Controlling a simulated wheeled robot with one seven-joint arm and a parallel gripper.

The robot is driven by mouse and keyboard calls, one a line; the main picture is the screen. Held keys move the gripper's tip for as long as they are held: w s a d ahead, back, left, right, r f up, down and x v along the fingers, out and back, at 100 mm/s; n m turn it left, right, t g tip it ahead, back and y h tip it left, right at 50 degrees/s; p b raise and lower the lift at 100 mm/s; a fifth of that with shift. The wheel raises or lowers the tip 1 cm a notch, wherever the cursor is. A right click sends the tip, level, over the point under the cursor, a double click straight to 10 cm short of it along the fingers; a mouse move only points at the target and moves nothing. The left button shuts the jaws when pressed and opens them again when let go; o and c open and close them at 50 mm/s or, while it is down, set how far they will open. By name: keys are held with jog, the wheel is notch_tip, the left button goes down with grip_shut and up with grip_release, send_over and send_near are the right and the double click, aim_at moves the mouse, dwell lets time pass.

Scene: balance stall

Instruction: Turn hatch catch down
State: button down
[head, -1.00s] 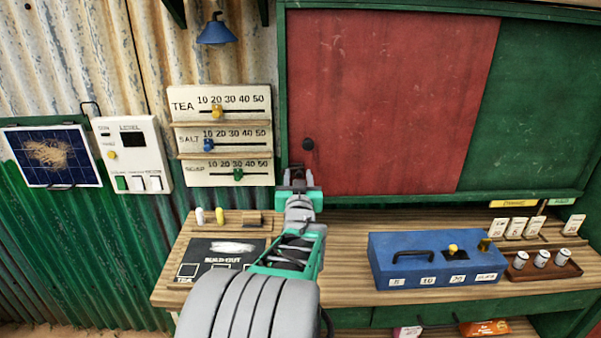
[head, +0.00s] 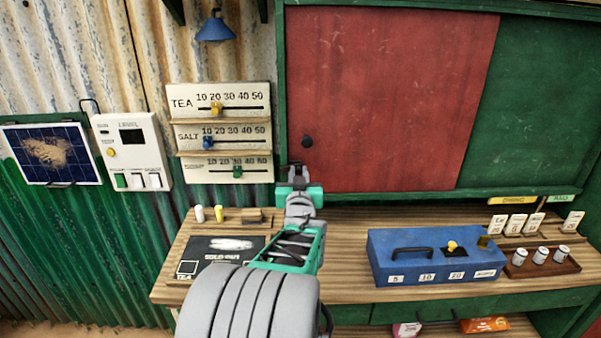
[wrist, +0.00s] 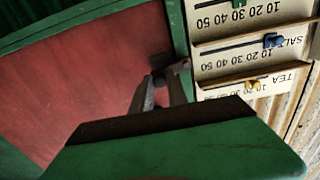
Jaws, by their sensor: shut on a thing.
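The red hatch panel (head: 395,95) stands upright in a green frame. A dark round knob (head: 307,142) is on its lower left, just above my gripper (head: 298,170) in the head view. In the wrist view, which is upside down, the fingers of my gripper (wrist: 163,88) are closed on a small dark catch (wrist: 159,79) at the panel's edge beside the green frame. The fingers hide most of the catch, so its exact angle cannot be told. In the head view my gripper covers it.
The slider board (head: 222,172) for tea and salt is close to the left of my gripper. Below are the wooden counter (head: 345,285) and a blue box (head: 385,255) with a handle. A white switch panel (head: 133,160) hangs farther left.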

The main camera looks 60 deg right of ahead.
jog(key=shift+w+f, duration=0.1)
jog(key=m+b, duration=0.1)
jog(key=b, duration=0.1)
jog(key=f+m+b, duration=0.1)
jog(key=b, duration=0.1)
jog(key=shift+m, duration=0.3)
jog(key=c, duration=1.5)
grip_release()
jog(key=shift+w+a, duration=0.1)
jog(key=shift+a, duration=0.05)
jog(key=shift+o, duration=1)
